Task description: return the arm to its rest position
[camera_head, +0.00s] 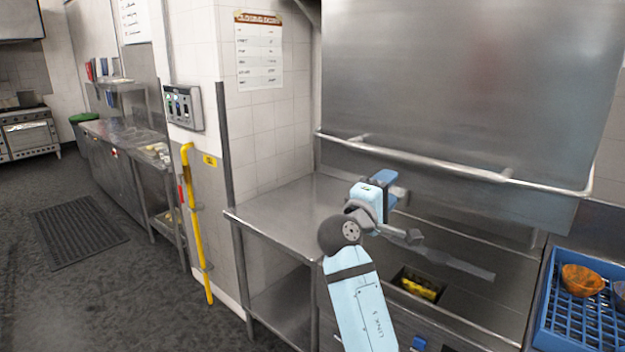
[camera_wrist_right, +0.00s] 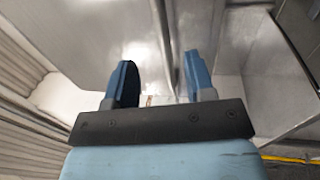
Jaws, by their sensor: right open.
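My right arm (camera_head: 360,300) reaches up from the bottom of the head view, over the steel counter. Its gripper (camera_head: 393,185) is in front of the large steel panel and partly hidden behind the wrist. In the right wrist view the two blue fingers of the gripper (camera_wrist_right: 160,85) stand apart with nothing held between them. My left gripper is in neither view.
A steel hood-like panel (camera_head: 460,80) with a horizontal bar (camera_head: 430,160) stands close behind the gripper. A blue rack (camera_head: 570,335) with an orange bowl (camera_head: 582,280) is at the right. A steel table (camera_head: 285,215) is left of the arm. Dark floor (camera_head: 120,290) is open at left.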

